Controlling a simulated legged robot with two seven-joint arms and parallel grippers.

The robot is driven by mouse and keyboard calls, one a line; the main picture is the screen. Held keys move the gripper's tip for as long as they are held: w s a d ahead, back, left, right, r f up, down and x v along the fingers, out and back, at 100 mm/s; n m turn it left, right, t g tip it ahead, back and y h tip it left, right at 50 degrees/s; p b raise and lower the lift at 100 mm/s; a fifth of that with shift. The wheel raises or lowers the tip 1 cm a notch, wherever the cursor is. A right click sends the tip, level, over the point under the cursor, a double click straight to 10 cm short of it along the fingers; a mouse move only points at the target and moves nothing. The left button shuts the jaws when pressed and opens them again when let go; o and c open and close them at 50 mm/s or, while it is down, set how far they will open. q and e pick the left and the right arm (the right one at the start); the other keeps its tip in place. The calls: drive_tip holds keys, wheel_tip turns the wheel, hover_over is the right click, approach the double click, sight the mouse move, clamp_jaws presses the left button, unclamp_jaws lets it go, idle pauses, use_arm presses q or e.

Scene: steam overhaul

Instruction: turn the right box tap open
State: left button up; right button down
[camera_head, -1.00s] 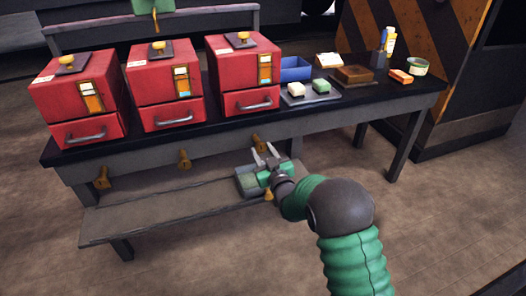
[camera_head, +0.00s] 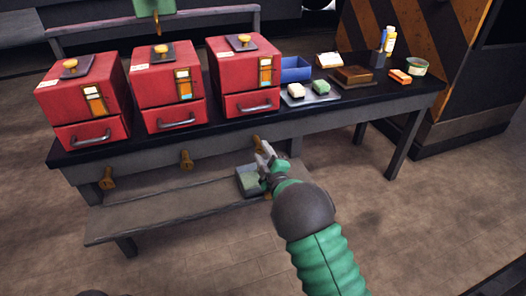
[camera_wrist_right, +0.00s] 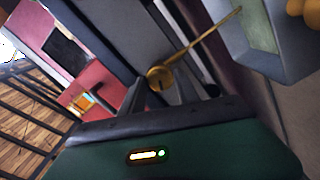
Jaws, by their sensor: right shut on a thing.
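The right box tap (camera_head: 257,143) is a small brass tap on the bench's front rail, below the right red box (camera_head: 245,70). My right gripper (camera_head: 265,151) is at this tap and shut on it; its fingers hide part of it. In the right wrist view the brass tap (camera_wrist_right: 160,77) shows between the dark fingers, with a thin lever (camera_wrist_right: 205,38) slanting up to the right. Two more brass taps, the middle one (camera_head: 186,159) and the left one (camera_head: 107,178), hang on the same rail.
A grey tray (camera_head: 248,181) sits on the low shelf (camera_head: 160,207) just under my right gripper. The middle red box (camera_head: 165,85) and left red box (camera_head: 85,100) stand on the bench. A blue bin (camera_head: 296,70) and small items lie to the right. The floor in front is clear.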

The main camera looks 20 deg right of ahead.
drive_tip(key=n, duration=0.2)
drive_tip(key=n+p, duration=0.1)
drive_tip(key=shift+a+f+n, duration=0.15)
drive_tip(key=shift+f+n, duration=0.05)
drive_tip(key=shift+n, duration=0.2)
drive_tip(key=shift+f+n, duration=0.1)
drive_tip(key=shift+n, duration=0.5)
drive_tip(key=shift+a+f, duration=0.1)
drive_tip(key=c, duration=0.9)
unclamp_jaws()
drive_tip(key=shift+r, duration=0.2)
